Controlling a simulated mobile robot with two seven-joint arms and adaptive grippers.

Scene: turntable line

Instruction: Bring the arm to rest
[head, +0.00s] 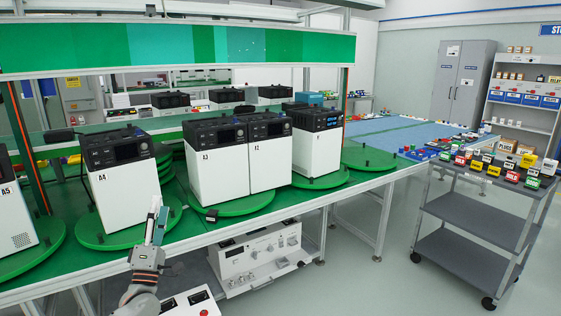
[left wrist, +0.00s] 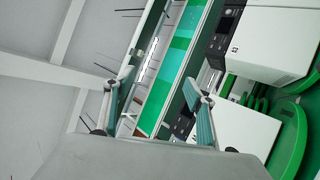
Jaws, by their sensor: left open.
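My left gripper (head: 156,215) rises from the bottom left of the head view, in front of the bench edge near the white box marked A4 (head: 124,190). Its fingers point up and away. In the left wrist view the two fingers of the left gripper (left wrist: 157,100) stand well apart with nothing between them. The gripper is open and empty. My right gripper shows in neither view.
White boxes A3 (head: 217,175) and A2 (head: 268,160) stand on green turntables along the green bench. A lower shelf holds a white instrument (head: 262,257). A grey cart (head: 470,215) with small coloured blocks stands right. The floor between is clear.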

